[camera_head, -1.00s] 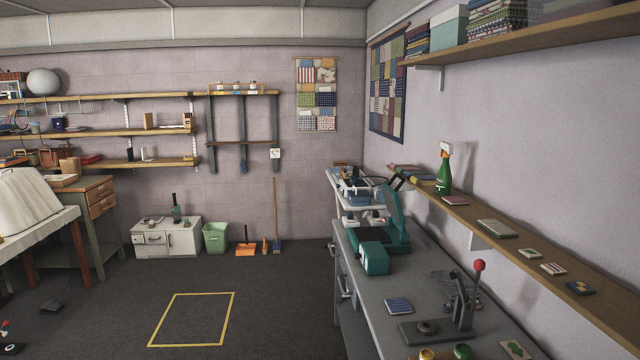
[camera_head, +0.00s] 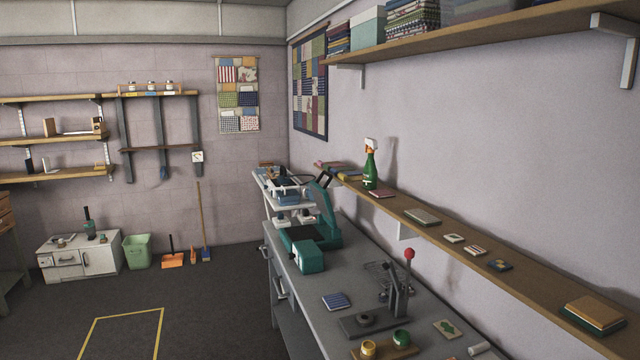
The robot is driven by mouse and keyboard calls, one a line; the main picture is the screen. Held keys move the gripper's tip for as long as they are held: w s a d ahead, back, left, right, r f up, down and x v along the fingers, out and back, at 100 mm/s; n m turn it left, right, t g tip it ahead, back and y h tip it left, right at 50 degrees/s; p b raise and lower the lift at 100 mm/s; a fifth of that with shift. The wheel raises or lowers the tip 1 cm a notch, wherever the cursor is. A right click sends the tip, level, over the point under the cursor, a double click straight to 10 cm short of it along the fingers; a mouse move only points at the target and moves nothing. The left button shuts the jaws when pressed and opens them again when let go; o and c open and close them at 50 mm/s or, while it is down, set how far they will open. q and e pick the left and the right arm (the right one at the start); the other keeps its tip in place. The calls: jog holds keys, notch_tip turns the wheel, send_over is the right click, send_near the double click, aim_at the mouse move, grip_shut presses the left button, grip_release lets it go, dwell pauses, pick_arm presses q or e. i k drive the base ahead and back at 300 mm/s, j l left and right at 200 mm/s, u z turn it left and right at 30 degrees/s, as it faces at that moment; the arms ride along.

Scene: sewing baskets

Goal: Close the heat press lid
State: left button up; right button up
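The teal heat press (camera_head: 312,236) stands on the grey workbench (camera_head: 355,292) along the right wall. Its lid appears raised, with a dark handle tilted up at the back right and a gap above the base. A teal box-shaped part (camera_head: 308,256) faces the front of the press. Neither of my grippers is in view, so nothing is seen touching the press.
A lever press with a red knob (camera_head: 408,254) stands nearer on the bench, beside a blue patterned square (camera_head: 337,301). A wooden wall shelf (camera_head: 440,232) runs above the bench. The dark floor (camera_head: 215,310) left of the bench is open, with a yellow taped outline.

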aim_at(323, 204)
jog(key=i+j, duration=0.5)
jog(key=i+j+z, duration=0.1)
jog(key=i+j, duration=0.45)
jog(key=j, duration=0.15)
jog(key=i+j, duration=0.5)
jog(key=j, duration=0.15)
jog(key=i+j, duration=0.5)
jog(key=j, duration=0.15)
jog(key=z, duration=0.05)
